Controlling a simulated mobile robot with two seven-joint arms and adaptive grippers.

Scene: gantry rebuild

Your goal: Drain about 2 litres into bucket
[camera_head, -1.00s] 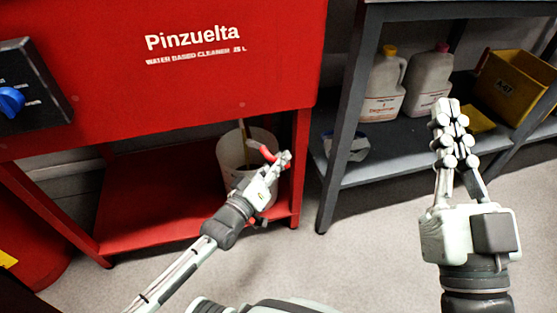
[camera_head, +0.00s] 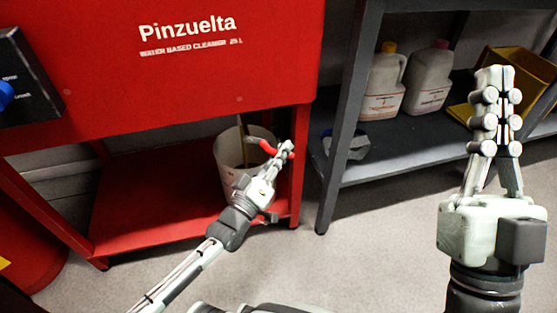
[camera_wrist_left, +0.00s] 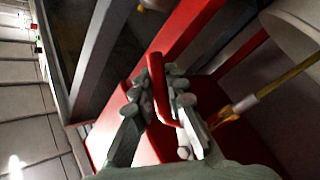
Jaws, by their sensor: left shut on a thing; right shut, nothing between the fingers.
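A pale bucket (camera_head: 231,178) stands on the lower shelf of the red Pinzuelta cleaner (camera_head: 190,75). A thin tan rod or stream (camera_head: 241,135) runs down into the bucket's mouth; I cannot tell which. My left gripper (camera_head: 284,153) is at the bucket's right side, shut on a red handle (camera_head: 268,147). In the left wrist view the red handle (camera_wrist_left: 157,88) stands between the fingers (camera_wrist_left: 158,100), with a brass-coloured rod (camera_wrist_left: 285,78) to the right. The liquid level is hidden. My right gripper (camera_head: 497,80) is shut and empty, raised before the grey shelf.
A grey shelf unit (camera_head: 400,139) at the right carries two pale jugs, one yellow-capped (camera_head: 382,85) and one pink-capped (camera_head: 428,82), and a yellow bin (camera_head: 520,68). A dark control panel (camera_head: 25,85) with a blue knob is at the left. The floor (camera_head: 370,250) between is clear.

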